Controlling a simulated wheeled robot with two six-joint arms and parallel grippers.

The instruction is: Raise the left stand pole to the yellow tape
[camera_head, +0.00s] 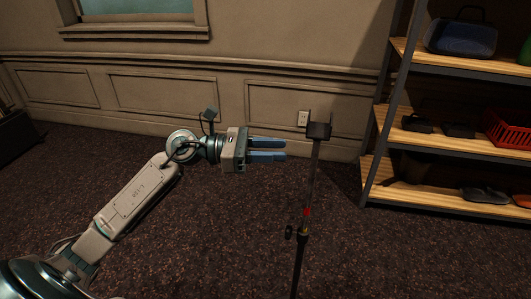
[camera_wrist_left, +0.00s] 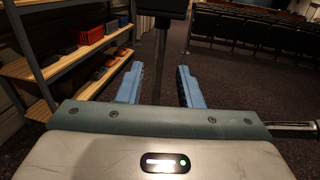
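The stand pole (camera_head: 312,175) rises upright from the carpet with a dark U-shaped bracket (camera_head: 319,130) on top. A red band (camera_head: 306,211) is on the pole, with a small yellowish band (camera_head: 304,231) below it near the dark clamp knob (camera_head: 289,232). My left gripper (camera_head: 286,149) is open and empty, left of the pole and a little below the bracket, its blue fingers pointing at the pole. In the left wrist view the pole (camera_wrist_left: 160,62) shows between the open fingers, beyond their tips, under the bracket (camera_wrist_left: 163,8). The stand's base is out of view. My right gripper is not in view.
A shelf unit (camera_head: 444,143) with wooden boards, a red basket (camera_head: 508,129) and several dark items stands at right. Rows of dark seats (camera_wrist_left: 255,32) show in the wrist view. Carpet around the pole is clear.

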